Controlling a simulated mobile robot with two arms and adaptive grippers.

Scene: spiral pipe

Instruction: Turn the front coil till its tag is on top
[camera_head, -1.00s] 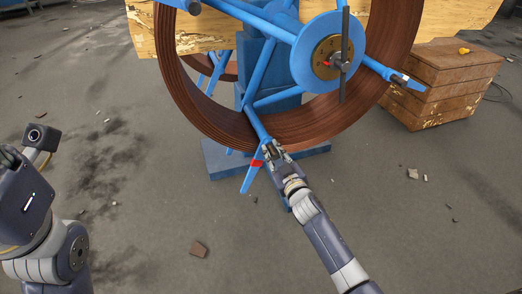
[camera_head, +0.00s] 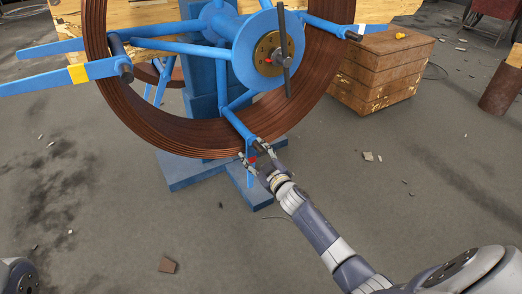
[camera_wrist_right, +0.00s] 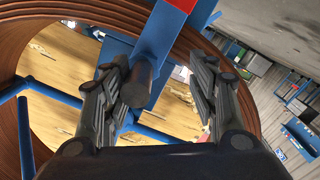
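The front coil is a brown ring of wound pipe (camera_head: 125,110) on a blue spoked frame. Its hub (camera_head: 258,65) has a brass disc and dark crossbar. The left arm has a yellow tag (camera_head: 78,74). The right arm has a white tag (camera_head: 358,29). The bottom arm has a red tag (camera_head: 252,161), also in the wrist view (camera_wrist_right: 182,4). My right gripper (camera_head: 253,153) is at this bottom arm. In the wrist view its fingers (camera_wrist_right: 158,88) stand apart on either side of the blue arm and dark peg (camera_wrist_right: 139,82). My left gripper is out of view.
A wooden crate (camera_head: 378,75) stands at right behind the coil. A rusty cylinder (camera_head: 500,90) stands at far right. Blue stand feet (camera_head: 195,178) lie under the coil. Debris is scattered on the mostly open floor in front.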

